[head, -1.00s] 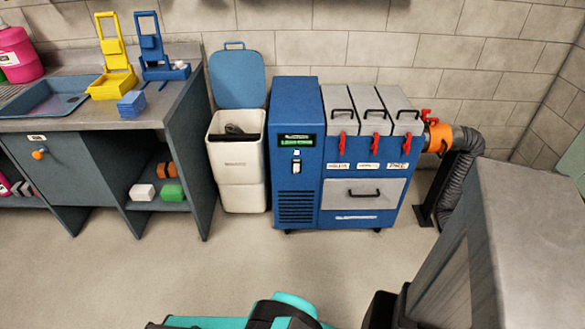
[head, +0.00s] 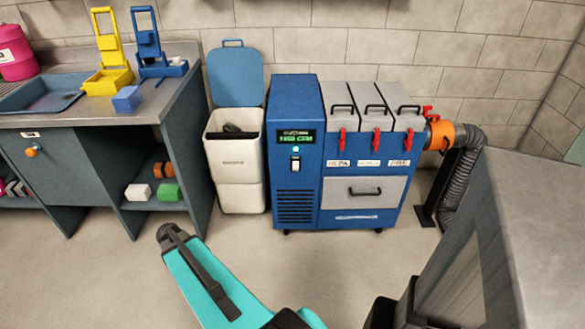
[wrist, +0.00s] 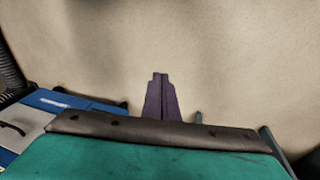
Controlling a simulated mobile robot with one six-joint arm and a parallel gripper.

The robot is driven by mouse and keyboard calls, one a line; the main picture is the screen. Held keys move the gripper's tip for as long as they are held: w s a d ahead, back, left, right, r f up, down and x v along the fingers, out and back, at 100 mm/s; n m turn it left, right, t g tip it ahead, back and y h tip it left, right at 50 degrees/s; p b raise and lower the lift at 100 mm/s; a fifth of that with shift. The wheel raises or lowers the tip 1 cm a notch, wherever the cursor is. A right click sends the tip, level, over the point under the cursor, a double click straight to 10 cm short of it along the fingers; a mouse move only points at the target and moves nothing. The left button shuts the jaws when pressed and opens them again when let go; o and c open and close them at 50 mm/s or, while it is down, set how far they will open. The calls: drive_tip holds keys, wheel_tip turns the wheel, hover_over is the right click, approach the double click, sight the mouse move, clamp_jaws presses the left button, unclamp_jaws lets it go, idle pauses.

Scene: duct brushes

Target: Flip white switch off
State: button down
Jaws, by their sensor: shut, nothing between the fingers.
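The white switch (head: 295,165) is a small rocker on the front of the blue machine (head: 297,112), in the head view. In the wrist view, my gripper (wrist: 160,76) shows as dark purple fingers, shut and empty, over bare floor. The blue machine's corner (wrist: 60,100) shows at the left of that view. The gripper is apart from the switch.
A white bin (head: 237,160) with a raised blue lid stands left of the machine. A workbench (head: 110,115) is farther left, and a grey cabinet (head: 530,220) is at the right. An orange fitting (head: 441,136) joins a black hose. The floor before the machine is open.

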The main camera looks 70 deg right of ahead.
drive_tip(key=s+d+r+m+h+b, duration=0.15)
drive_tip(key=d+r+m, duration=0.3)
drive_tip(key=d, duration=0.75)
drive_tip(key=s+d+r+m+h+b, duration=0.15)
drive_tip(key=d+r+m, duration=0.35)
drive_tip(key=d, duration=0.7)
drive_tip(key=s+d+r+m+h+b, duration=0.1)
drive_tip(key=s+d+r+m, duration=0.5)
drive_tip(key=s+d+r, duration=0.7)
drive_tip(key=d+h, duration=0.1)
drive_tip(key=d, duration=0.1)
drive_tip(key=shift+d+m+g+b, duration=0.35)
drive_tip(key=shift+g, duration=0.05)
drive_tip(key=shift+f, duration=0.1)
approach(293, 164)
drive_tip(key=shift+s+d+f, duration=0.5)
drive_tip(key=shift+f, duration=0.4)
drive_tip(key=shift+s+d+f, duration=0.5)
drive_tip(key=shift+d+f, duration=0.05)
drive_tip(key=shift+f, duration=0.35)
drive_tip(key=shift+s+d+f, duration=0.5)
drive_tip(key=shift+f, duration=0.4)
